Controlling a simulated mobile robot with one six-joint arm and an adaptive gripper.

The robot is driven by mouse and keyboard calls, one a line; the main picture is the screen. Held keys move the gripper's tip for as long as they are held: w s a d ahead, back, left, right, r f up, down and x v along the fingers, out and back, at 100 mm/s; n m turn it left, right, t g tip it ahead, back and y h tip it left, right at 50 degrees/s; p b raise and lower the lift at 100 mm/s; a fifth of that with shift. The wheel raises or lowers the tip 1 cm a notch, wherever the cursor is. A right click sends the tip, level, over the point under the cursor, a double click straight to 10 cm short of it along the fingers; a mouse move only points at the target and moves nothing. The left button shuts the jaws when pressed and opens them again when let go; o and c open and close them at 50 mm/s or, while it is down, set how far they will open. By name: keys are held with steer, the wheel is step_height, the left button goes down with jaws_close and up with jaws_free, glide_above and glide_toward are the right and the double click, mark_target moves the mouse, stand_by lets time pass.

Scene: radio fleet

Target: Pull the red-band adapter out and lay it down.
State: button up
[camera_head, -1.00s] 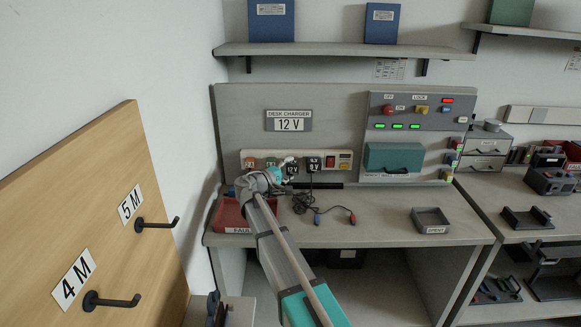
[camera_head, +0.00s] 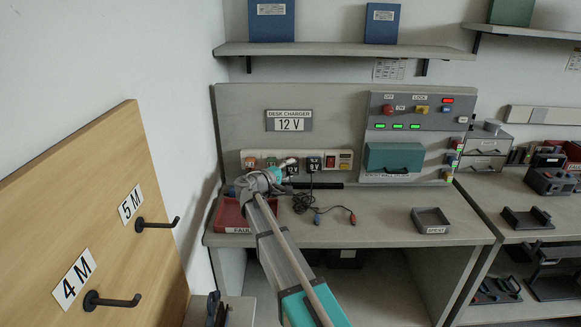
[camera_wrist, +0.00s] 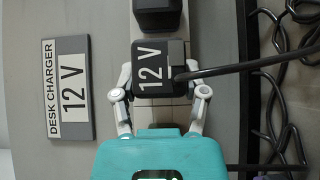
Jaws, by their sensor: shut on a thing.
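A black block adapter (camera_wrist: 148,64) labelled 12 V sits against the pale power strip (camera_wrist: 174,115) on the charger panel. My gripper (camera_wrist: 160,82) has its two fingers on either side of it and is shut on it. A black cable leaves its face. No red band shows on it from here. In the head view my gripper (camera_head: 287,165) is at the strip, partly covering the 12 V adapter (camera_head: 291,170). A second black adapter (camera_head: 313,163) sits to its right, and its dark body (camera_wrist: 156,15) shows above in the wrist view.
Cables lie on the desk, ending in a blue plug (camera_head: 317,219) and a red plug (camera_head: 352,218). A red tray (camera_head: 231,222) stands left of them and a small grey tray (camera_head: 431,220) to the right. The desk between the plugs and the grey tray is clear.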

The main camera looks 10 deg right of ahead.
jaws_close()
steer(key=shift+s+a, duration=0.15)
steer(key=shift+s, duration=0.6)
steer(key=shift+s+a, duration=0.1)
steer(key=shift+s, duration=0.6)
stand_by(1.5)
steer(key=shift+s+a, duration=0.15)
steer(key=shift+s, duration=0.6)
steer(key=shift+s+a, duration=0.15)
steer(key=shift+s, duration=0.6)
